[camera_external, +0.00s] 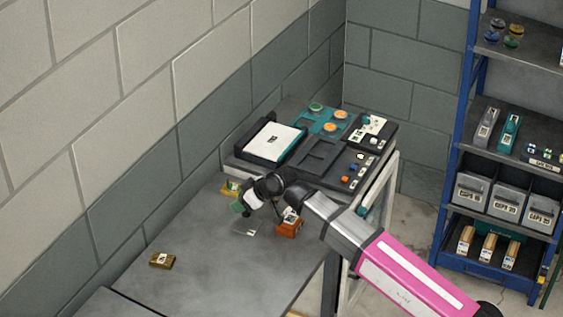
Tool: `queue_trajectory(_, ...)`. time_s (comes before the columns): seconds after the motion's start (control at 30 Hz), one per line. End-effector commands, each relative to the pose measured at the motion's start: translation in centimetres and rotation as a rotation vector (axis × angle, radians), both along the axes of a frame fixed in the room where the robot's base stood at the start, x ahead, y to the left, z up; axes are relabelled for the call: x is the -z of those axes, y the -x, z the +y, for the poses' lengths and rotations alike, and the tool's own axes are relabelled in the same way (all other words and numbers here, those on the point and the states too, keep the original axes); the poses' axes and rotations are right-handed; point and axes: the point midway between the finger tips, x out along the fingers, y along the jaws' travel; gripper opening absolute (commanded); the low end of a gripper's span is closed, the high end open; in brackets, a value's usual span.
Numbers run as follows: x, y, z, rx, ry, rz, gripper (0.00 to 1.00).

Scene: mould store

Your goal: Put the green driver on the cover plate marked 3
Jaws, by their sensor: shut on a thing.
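My gripper (246,204) is over the far part of the grey bench, pointing down and to the left. It is shut on a small green thing, which looks like the green driver (237,207); the fingers and wrist hide part of it.
A raised dark panel (318,157) with a white-topped box (271,142), teal parts and orange discs stands at the bench's far end. A block wall runs along the left. A blue shelf rack (454,160) with bins is at the right. The bench (205,255) is clear at front centre.

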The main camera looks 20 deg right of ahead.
Motion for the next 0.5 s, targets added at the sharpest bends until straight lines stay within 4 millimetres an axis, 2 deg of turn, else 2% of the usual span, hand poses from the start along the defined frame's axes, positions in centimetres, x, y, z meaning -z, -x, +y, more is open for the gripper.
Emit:
queue_trajectory(0.17, 0.8, -0.2, -0.1, -0.001, 0.001, 0.001, 0.20)
queue_trajectory(0.4, 3.7, -0.1, -0.1, -0.001, 0.001, 0.001, 0.20)
queue_trajectory(0.5, 4.2, -0.2, -0.1, -0.001, 0.000, -0.001, 0.20)
